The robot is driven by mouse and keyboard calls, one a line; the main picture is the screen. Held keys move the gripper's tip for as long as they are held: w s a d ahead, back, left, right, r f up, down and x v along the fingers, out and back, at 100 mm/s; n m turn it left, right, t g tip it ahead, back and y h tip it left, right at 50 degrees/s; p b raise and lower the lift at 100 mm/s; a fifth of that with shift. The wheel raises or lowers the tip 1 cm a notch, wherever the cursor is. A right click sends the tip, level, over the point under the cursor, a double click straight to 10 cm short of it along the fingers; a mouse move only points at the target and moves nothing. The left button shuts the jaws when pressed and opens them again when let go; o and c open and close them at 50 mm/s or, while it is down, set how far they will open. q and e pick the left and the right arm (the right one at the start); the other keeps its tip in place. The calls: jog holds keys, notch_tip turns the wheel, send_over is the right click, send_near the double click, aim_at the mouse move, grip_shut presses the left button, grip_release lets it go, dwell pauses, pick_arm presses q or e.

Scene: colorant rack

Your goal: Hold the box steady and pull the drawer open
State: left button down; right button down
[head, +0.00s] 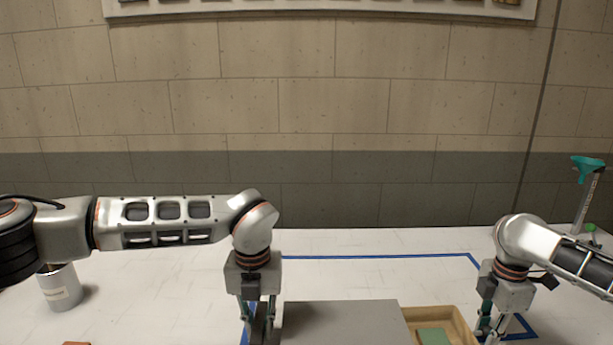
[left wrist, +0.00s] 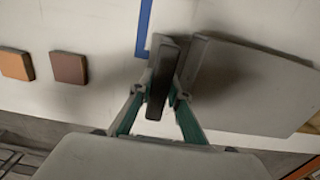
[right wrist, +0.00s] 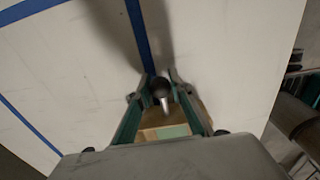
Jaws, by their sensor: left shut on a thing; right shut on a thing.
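The grey box (head: 340,322) stands on the table at the bottom centre of the head view; its top also fills the right of the left wrist view (left wrist: 250,85). My left gripper (head: 258,332) points down at the box's left end and is shut on it; the exact contact is partly hidden. The wooden drawer (head: 463,325) sticks out from the box's right side, with a green piece (head: 434,336) inside. My right gripper (head: 489,328) is shut on the drawer's round dark knob (right wrist: 161,85), at the drawer's right end.
Blue tape (head: 375,256) marks an outline on the white table. A pale can (head: 60,288) stands at the left, and a stand with a teal funnel (head: 587,165) at the right. Orange (left wrist: 15,64) and brown (left wrist: 68,67) squares lie left of the box. The table behind is clear.

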pick_arm(q)
jog(key=shift+a, duration=0.1)
pick_arm(e)
jog(key=c, duration=1.8)
grip_release()
jog(key=shift+d, duration=0.15)
jog(key=shift+c, duration=0.2)
jog(key=shift+o, duration=0.6)
notch_tip(320, 180, up, 12)
pick_arm(q)
jog(key=c, duration=1.8)
grip_release()
jog(key=shift+c, duration=0.2)
